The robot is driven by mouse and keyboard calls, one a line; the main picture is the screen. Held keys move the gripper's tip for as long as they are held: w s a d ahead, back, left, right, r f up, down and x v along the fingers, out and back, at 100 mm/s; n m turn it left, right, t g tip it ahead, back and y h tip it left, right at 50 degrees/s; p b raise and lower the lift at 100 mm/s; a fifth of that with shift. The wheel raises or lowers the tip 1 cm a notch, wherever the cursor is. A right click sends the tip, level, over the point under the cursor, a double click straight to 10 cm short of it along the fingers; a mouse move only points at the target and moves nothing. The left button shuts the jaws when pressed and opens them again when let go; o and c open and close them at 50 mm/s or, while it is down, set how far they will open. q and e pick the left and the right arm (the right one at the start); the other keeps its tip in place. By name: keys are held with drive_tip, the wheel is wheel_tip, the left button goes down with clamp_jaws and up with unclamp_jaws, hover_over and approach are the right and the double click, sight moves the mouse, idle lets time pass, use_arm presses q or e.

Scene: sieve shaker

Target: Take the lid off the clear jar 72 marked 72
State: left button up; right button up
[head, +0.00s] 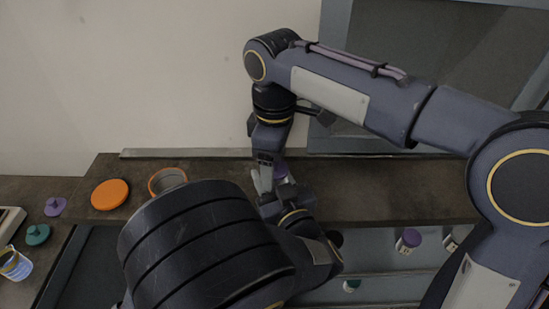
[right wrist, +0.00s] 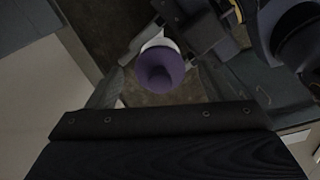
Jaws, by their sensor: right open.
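A jar with a purple knobbed lid (head: 281,174) stands on the brown shelf, mostly hidden by my arms; no number is readable. In the right wrist view the round purple lid (right wrist: 160,68) shows from above, with a pale rim of the jar (right wrist: 160,44) behind it. My right gripper (head: 268,182) points down at the lid and is open, a pale finger on the lid's left in the wrist view. My left gripper (head: 288,203) comes in low at the jar; dark parts of it lie close beside the jar in the wrist view. Whether it grips is hidden.
On the shelf left are an orange disc (head: 110,194) and an orange-rimmed round vessel (head: 167,179). Further left lie a purple lid (head: 55,206), a teal lid (head: 38,234) and a blue-striped cup (head: 15,264). The shelf right of my grippers is clear.

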drive_tip(key=shift+c, duration=0.3)
drive_tip(key=c, duration=1.1)
drive_tip(key=shift+c, duration=0.2)
drive_tip(key=shift+r, duration=0.25)
drive_tip(key=shift+r, duration=0.9)
drive_tip(key=shift+r, duration=2)
use_arm(q)
drive_tip(key=o, duration=1.5)
